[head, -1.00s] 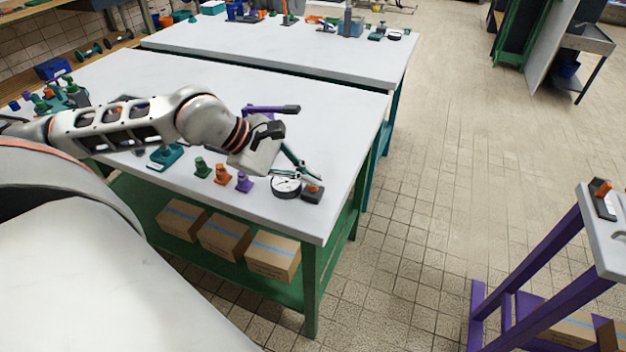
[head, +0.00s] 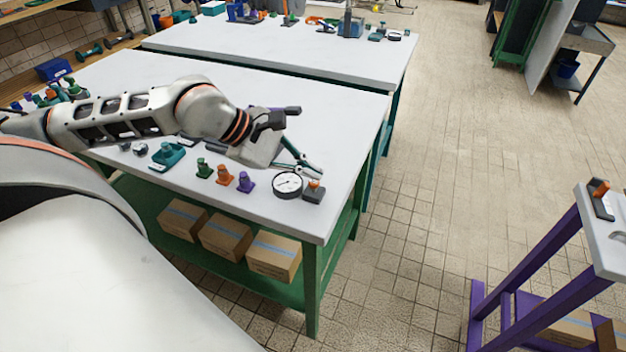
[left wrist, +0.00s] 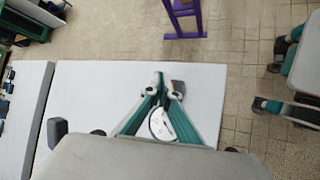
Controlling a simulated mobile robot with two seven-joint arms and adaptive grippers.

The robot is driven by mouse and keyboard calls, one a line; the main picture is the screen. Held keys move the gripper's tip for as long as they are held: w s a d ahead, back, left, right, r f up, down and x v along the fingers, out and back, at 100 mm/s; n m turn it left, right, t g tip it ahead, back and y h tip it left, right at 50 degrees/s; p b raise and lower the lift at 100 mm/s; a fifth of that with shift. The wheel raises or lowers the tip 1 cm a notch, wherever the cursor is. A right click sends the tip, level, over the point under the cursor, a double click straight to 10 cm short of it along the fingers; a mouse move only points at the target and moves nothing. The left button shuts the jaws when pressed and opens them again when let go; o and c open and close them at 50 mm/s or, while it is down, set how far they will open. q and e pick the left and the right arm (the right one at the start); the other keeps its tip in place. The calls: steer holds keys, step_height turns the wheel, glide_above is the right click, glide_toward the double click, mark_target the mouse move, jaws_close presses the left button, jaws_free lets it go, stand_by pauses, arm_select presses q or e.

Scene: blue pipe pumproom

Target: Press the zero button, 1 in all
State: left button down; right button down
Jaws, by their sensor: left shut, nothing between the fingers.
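A small dark grey box with an orange button (head: 315,185) sits near the right front corner of the white table, just right of a round white dial gauge (head: 287,185). No label can be read on the button. My left gripper (head: 319,172), with teal fingers, is shut and empty, its tips just behind the button in the head view. They appear apart from it, though the height is hard to judge. In the left wrist view the shut fingertips (left wrist: 160,87) are beside the dark box (left wrist: 178,87), and the gauge (left wrist: 162,125) shows partly between the fingers.
Green, orange and purple pieces (head: 224,176) stand left of the gauge on the white table (head: 300,215). A teal device (head: 167,155) is farther left. A purple-handled thing (head: 292,110) lies behind my gripper. A purple-legged stand (head: 560,238) is at the right; the floor between is clear.

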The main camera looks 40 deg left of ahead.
mark_target(310, 183)
arm_select(q)
steer(key=shift+r, duration=0.25)
step_height(310, 183, up, 2)
steer(key=shift+r, duration=0.1)
steer(key=shift+r+p, duration=0.35)
steer(key=shift+r, duration=1)
